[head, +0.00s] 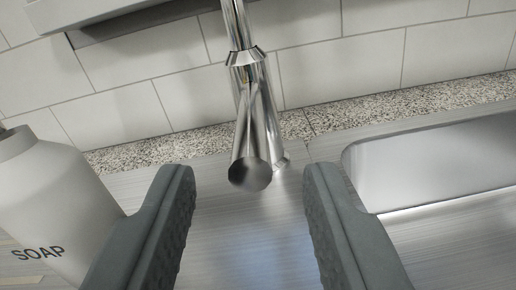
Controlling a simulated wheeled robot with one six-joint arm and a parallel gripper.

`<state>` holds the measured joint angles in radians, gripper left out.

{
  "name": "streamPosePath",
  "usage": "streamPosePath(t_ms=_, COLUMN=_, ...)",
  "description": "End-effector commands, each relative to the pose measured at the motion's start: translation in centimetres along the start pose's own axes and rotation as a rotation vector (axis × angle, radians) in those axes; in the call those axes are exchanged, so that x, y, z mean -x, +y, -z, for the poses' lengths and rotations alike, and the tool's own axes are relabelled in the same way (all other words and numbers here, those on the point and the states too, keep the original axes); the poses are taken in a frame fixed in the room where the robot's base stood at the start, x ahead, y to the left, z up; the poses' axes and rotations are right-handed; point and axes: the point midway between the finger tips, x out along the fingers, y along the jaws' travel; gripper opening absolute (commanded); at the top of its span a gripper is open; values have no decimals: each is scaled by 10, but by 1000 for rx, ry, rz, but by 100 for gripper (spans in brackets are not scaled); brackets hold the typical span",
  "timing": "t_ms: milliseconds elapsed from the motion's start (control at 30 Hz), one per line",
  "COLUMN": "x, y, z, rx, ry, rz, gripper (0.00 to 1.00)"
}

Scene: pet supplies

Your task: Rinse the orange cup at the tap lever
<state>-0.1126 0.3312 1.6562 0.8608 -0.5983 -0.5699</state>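The chrome tap (256,120) stands ahead of me, at the top middle of the head view. Its round end faces me, and I cannot clearly tell a separate lever on it. My gripper (248,185) is open, with one dark grey finger on each side of the tap's lower end in the picture. Nothing shows between the fingers except the tap behind them and the metal surface. Whether the fingers touch the tap cannot be told. The orange cup is not in view.
A white soap bottle (58,205) stands at the left, close to the left finger. A sink basin (440,165) is at the right. A speckled ledge (410,105) and a tiled wall (400,50) are behind. A grey fixture (130,18) shows at the top left.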

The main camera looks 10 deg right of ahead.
Motion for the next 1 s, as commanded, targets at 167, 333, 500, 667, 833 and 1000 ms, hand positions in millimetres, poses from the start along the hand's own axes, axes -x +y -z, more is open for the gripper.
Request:
streamPosePath(t_ms=167, x=-25, y=0, z=-1, rx=0, ry=-1, rz=-1, gripper=38)
streamPosePath(t_ms=333, x=-47, y=1, z=-1, rx=0, ry=-2, rz=-1, gripper=38)
streamPosePath(t_ms=500, x=-60, y=0, z=-1, rx=1, ry=-1, rz=0, gripper=38)
streamPosePath(t_ms=667, x=-64, y=0, z=0, rx=1, ry=-1, rz=0, gripper=38)
streamPosePath(t_ms=833, x=-64, y=0, z=0, rx=1, ry=-1, rz=0, gripper=38)
streamPosePath(t_ms=1000, x=-64, y=0, z=0, rx=1, ry=-1, rz=0, gripper=12)
